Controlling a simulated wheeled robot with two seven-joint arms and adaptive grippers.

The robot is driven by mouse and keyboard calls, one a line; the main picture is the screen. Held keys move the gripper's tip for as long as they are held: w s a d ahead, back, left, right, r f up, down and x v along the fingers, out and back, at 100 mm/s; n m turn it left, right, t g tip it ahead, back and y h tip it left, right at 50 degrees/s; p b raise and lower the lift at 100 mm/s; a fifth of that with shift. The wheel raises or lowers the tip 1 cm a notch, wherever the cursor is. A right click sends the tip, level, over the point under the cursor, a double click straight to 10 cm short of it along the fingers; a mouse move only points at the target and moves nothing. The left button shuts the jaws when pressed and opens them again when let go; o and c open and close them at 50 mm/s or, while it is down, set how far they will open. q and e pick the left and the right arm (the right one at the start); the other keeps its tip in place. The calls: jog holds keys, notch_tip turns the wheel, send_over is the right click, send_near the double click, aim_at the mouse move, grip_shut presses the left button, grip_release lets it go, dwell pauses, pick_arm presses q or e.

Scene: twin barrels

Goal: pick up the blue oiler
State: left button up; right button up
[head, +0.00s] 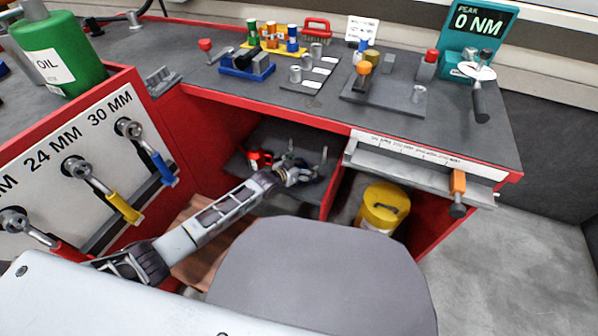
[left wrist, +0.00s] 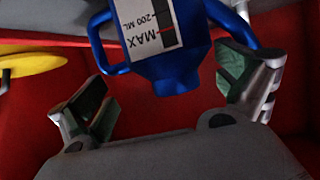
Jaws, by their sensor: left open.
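The blue oiler (left wrist: 172,68) fills the upper middle of the left wrist view. It has a side handle, a curved blue part on the right, and a white label reading MAX and 200 ML that appears turned over. My left gripper (left wrist: 170,92) is open, with one finger on each side of the oiler's lower part in the picture. I cannot tell whether either finger touches it. In the head view my left gripper (head: 300,173) reaches into the open bay under the bench. I cannot make out the oiler there. My right gripper is not in view.
Red bay walls (left wrist: 40,125) lie close around the gripper. A red item (head: 259,159) and upright pegs stand on the bay's dark shelf (head: 270,140). A yellow-lidded container (head: 383,205) stands in the right bay, below a partly open drawer (head: 420,170). The bench top above holds tools.

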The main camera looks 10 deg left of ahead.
pick_arm(q)
jog(key=c, duration=1.5)
jog(key=shift+r, duration=0.1)
jog(key=shift+r+p, duration=2.15)
jog(key=shift+r, duration=1.75)
jog(key=shift+r+p, duration=0.45)
jog(key=shift+r, duration=0.6)
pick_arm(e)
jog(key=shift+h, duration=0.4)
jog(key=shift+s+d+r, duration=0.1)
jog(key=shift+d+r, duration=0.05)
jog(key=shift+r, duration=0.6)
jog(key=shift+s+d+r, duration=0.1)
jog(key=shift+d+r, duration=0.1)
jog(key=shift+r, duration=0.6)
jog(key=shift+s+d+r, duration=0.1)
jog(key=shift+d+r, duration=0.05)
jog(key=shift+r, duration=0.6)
